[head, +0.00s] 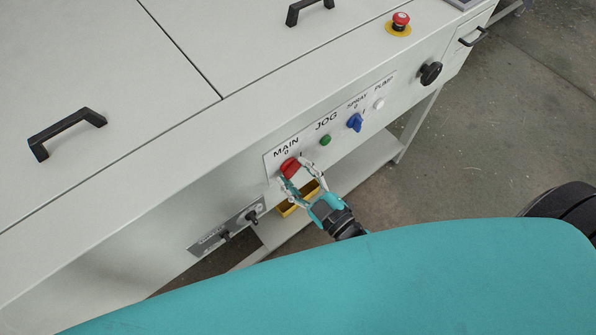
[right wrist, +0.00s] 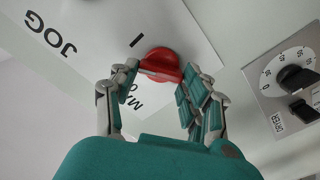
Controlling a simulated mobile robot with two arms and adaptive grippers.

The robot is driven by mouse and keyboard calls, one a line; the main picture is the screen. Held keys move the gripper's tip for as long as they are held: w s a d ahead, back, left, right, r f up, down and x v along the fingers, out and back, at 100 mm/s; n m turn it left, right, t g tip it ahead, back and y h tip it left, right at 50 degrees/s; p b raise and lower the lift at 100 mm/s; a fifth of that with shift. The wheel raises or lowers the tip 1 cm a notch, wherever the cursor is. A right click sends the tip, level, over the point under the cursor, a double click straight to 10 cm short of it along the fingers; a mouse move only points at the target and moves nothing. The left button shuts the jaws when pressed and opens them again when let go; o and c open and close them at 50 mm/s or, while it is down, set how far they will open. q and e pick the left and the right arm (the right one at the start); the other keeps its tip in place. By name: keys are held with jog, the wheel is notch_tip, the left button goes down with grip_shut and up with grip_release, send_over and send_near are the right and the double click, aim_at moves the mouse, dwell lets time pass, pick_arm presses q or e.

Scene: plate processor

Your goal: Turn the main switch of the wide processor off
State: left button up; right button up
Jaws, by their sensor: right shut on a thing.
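The red main switch (head: 289,166) sits on the white control panel (head: 265,163) at the front of the wide processor, below the MAIN label with its 0 and I marks. In the right wrist view the red switch (right wrist: 160,58) shows between my fingers, with the I mark beside it and the MAIN label partly covered. My right gripper (head: 290,181) is shut on the switch, one finger on each side; its fingers (right wrist: 160,76) also show in the right wrist view. The switch's exact pointing is hard to tell. My left gripper is out of view.
Along the panel are a green JOG button (head: 325,140), a blue SPRAY switch (head: 355,122) and a white PUMP button (head: 379,104). A dryer panel (head: 210,237) with black knobs is lower left. A red emergency stop (head: 401,20) stands on the top. A yellow container (head: 286,209) is below.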

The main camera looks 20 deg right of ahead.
jog(key=n, duration=0.5)
jog(key=shift+f+n, duration=0.1)
jog(key=shift+n, duration=0.2)
jog(key=n+b, duration=0.1)
jog(key=n, duration=0.4)
jog(key=shift+a+f+n, duration=0.1)
jog(key=shift+f+n, duration=0.05)
jog(key=shift+n, duration=0.25)
jog(key=o, duration=1.2)
jog(key=shift+c, duration=0.2)
jog(key=shift+s, duration=0.1)
jog(key=v, duration=1.2)
